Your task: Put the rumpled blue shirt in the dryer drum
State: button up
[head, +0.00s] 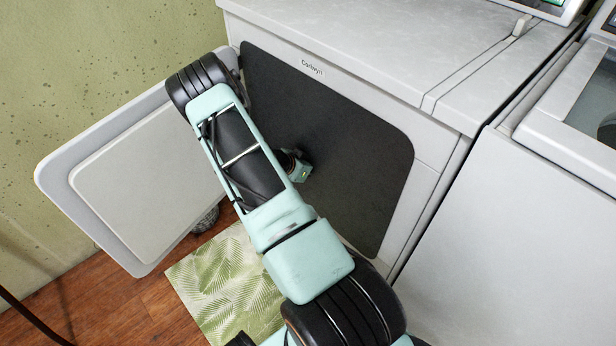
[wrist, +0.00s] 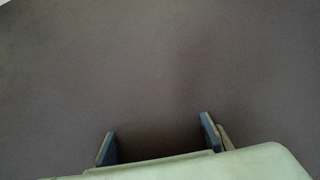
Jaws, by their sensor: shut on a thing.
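The dryer (head: 425,140) is white, with its door (head: 150,185) swung wide open to the left in the head view. Its front has a large dark rounded area (head: 355,170), and I cannot tell how deep it is. My wrist is in front of this area, partly behind my own arm. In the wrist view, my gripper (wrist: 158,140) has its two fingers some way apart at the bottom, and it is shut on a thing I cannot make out. A plain dark brown surface fills the view beyond the fingers. I cannot see the rumpled blue shirt in either view.
A second white machine (head: 510,230) stands close on the right. A leaf-patterned mat (head: 215,285) lies on the wooden floor (head: 120,310) before the dryer. A small dark grey round thing (head: 206,220) is by the door's lower edge. A green wall is behind.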

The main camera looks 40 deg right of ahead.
jog(key=d, duration=0.9)
jog(key=shift+w+d, duration=0.15)
jog(key=shift+w, duration=0.2)
jog(key=shift+f+b, duration=1.8)
jog(key=shift+f, duration=0.7)
jog(key=o, duration=0.5)
jog(key=shift+f, duration=0.15)
jog(key=o, duration=0.5)
jog(key=v, duration=1.2)
